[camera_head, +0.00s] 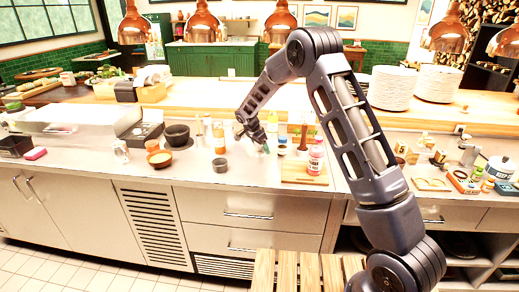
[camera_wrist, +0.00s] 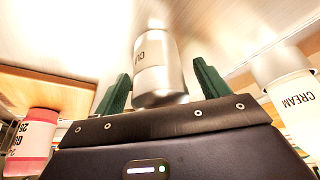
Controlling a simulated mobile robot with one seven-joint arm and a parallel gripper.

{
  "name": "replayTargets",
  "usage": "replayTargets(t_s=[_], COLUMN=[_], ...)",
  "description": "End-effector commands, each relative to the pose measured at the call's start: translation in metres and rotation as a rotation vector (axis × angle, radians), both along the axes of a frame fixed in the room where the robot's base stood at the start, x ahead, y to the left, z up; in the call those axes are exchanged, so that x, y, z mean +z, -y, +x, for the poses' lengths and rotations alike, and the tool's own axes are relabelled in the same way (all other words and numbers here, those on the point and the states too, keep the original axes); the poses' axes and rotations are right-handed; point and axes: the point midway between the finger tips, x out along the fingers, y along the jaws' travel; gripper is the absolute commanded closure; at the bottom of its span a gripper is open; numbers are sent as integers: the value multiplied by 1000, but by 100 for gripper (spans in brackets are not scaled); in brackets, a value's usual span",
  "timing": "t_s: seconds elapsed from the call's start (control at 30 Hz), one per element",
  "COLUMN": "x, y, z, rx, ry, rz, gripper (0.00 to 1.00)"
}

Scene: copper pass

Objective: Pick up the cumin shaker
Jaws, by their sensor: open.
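The shaker (camera_wrist: 158,70) is a silvery cylinder with dark lettering that begins "CU"; the rest of its label is out of sight. In the wrist view it stands between the two green fingers of my gripper (camera_wrist: 161,75), which are open with a finger on each side. A gap shows beside the right finger; the left finger is close to the shaker, and I cannot tell whether they touch. In the head view my gripper (camera_head: 257,136) is low over the steel counter, and I cannot clearly make out the shaker there.
A white container marked CREAM (camera_wrist: 298,100) stands close on the right in the wrist view.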

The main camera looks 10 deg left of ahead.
Motion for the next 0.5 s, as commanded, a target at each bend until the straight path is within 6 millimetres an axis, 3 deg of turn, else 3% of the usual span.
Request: replayTargets(t_s=[0.23, 0.5], x=[-3, -2], y=[0, 0], z=[1, 1], rx=[2, 2], ry=[1, 1], rz=[1, 1], gripper=[26, 76])
